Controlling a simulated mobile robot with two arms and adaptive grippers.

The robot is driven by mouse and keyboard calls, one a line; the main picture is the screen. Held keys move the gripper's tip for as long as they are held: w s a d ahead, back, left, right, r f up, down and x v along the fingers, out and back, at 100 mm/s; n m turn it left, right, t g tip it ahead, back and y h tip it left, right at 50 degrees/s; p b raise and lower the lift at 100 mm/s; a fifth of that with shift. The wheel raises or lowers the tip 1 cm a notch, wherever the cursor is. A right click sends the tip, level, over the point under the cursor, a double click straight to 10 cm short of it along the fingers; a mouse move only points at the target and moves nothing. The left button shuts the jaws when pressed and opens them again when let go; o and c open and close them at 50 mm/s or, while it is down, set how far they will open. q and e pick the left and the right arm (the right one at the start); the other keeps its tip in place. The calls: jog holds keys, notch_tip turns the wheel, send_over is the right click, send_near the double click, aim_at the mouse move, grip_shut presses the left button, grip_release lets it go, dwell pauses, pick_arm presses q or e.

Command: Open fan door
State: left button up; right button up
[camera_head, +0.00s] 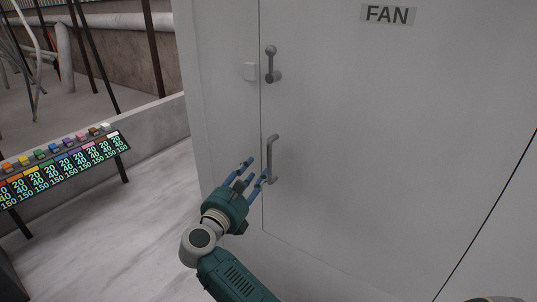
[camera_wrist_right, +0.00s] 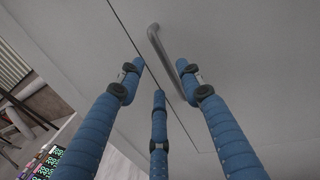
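The fan door (camera_head: 380,130) is a grey-white panel with a "FAN" sign (camera_head: 388,14) near its top. It looks closed, flush with the panel to its left. A grey bar handle (camera_head: 272,158) is upright near its left edge; it also shows in the right wrist view (camera_wrist_right: 160,48). My right gripper (camera_head: 256,169) has blue fingers and is just left of the handle's lower half. In the wrist view its fingers (camera_wrist_right: 158,76) are spread and empty, with the handle ahead, near the right fingertip. I cannot tell whether they touch. My left gripper is not in view.
A stand with coloured blocks and numbers (camera_head: 62,170) is at the left, before a low wall (camera_head: 160,122). The pale floor (camera_head: 150,190) between is clear.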

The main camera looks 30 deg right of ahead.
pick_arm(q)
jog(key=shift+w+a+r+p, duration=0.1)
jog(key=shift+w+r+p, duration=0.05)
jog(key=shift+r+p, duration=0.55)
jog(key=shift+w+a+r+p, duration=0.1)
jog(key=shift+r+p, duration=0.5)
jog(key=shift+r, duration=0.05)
pick_arm(e)
jog(key=shift+x, duration=5.4)
jog(key=shift+f, duration=0.1)
jog(key=shift+c, duration=0.5)
grip_shut()
